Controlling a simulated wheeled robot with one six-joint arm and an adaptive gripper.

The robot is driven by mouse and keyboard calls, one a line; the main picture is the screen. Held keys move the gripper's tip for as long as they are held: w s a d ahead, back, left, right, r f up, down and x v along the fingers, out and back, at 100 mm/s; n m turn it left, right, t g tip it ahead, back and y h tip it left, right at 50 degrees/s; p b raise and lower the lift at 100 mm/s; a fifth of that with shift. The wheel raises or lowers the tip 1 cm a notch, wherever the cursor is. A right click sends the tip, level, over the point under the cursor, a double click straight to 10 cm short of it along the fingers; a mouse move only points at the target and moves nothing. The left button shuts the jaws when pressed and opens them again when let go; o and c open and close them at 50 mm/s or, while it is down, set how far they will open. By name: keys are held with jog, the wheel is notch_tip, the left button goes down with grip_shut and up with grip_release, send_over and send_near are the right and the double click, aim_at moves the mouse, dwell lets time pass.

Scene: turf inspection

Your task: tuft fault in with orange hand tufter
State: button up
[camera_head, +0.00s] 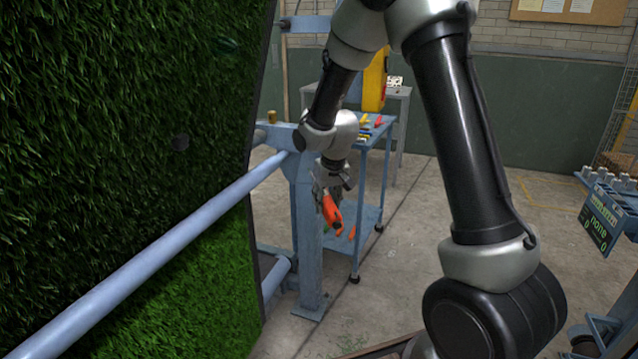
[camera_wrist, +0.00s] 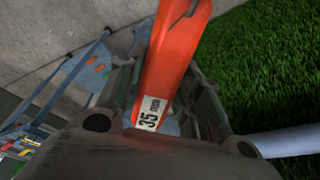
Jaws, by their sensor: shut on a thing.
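An orange hand tufter (camera_head: 332,211) is held in my gripper (camera_head: 330,192), in front of a blue frame post. In the wrist view the tufter (camera_wrist: 175,55) lies between the two fingers of my gripper (camera_wrist: 160,95), with a white label reading 35 on it. The jaws are shut on it. A large upright panel of green turf (camera_head: 120,90) fills the left of the head view, apart from the tufter. The turf also shows at right in the wrist view (camera_wrist: 270,70).
A blue rail (camera_head: 170,240) crosses in front of the turf and joins a blue post (camera_head: 308,240). A blue trolley (camera_head: 372,215) with coloured tools stands behind my gripper. A display (camera_head: 600,220) stands at right. Bare concrete floor (camera_head: 410,230) lies between.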

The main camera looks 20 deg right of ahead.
jog(key=s+a+r+n+y, duration=0.1)
jog(key=s+a+r+n, duration=0.15)
jog(key=a+r, duration=0.5)
jog(key=s+a+r+n, duration=0.1)
jog(key=s+a+r, duration=0.2)
jog(key=a+r, duration=0.45)
jog(key=s+a+r+n+g+y, duration=0.1)
jog(key=s+n, duration=0.2)
jog(key=s, duration=0.5)
jog(key=s+r+n, duration=0.2)
jog(key=s+n, duration=0.1)
jog(key=s, duration=0.5)
jog(key=w+a+r, duration=0.1)
jog(key=w+a, duration=0.3)
jog(key=a, duration=0.2)
jog(key=shift+w+r, duration=0.3)
jog(key=shift+r, duration=0.05)
jog(key=shift+w+a+r, duration=0.25)
jog(key=shift+w+a, duration=0.25)
jog(key=shift+a, duration=0.15)
jog(key=shift+w+a+r, duration=0.25)
jog(key=shift+w+a, duration=0.25)
jog(key=shift+a, duration=0.15)
jog(key=shift+w+d, duration=0.1)
